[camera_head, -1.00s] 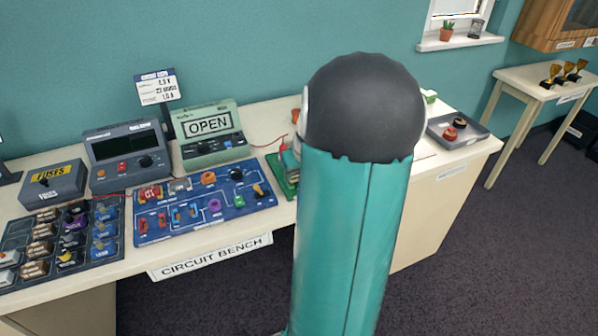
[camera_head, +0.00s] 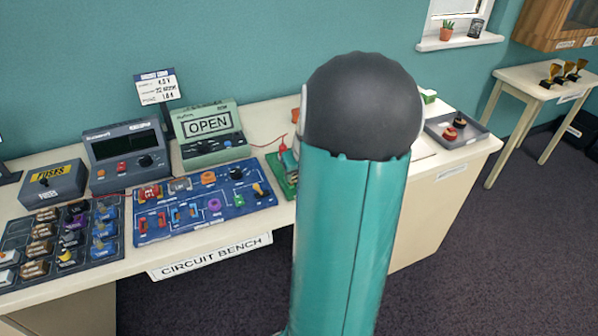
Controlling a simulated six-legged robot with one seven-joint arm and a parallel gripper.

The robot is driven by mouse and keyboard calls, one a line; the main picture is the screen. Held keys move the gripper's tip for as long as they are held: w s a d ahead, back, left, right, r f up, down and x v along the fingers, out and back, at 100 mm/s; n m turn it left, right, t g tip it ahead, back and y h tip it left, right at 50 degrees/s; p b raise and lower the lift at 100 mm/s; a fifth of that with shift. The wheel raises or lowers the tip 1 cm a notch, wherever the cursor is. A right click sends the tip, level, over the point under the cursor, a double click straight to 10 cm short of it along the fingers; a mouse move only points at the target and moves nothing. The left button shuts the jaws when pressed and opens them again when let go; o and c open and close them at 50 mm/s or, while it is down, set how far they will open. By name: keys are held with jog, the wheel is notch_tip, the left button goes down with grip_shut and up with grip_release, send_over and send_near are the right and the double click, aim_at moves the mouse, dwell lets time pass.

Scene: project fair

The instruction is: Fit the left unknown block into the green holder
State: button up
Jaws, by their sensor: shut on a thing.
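A green board (camera_head: 283,177), which may be the green holder, lies on the bench just right of the blue circuit board. A small teal and red part (camera_head: 287,155) stands on or just above it; I cannot tell what it is. My own arm covers the right part of the green board. My gripper is hidden behind my arm. I cannot make out a block marked as unknown.
The blue circuit board (camera_head: 205,205), a dark tray of several blocks (camera_head: 85,262), a grey meter (camera_head: 126,158) and a green meter reading OPEN (camera_head: 211,148) fill the bench's left. A grey tray (camera_head: 472,137) with red-topped pieces lies at the right end.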

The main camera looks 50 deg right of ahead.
jog(key=shift+f, duration=0.3)
jog(key=o, duration=1)
jog(key=shift+c, duration=0.2)
jog(key=c, duration=0.3)
jog(key=shift+o, duration=1.9)
jog(key=shift+r, duration=4.05)
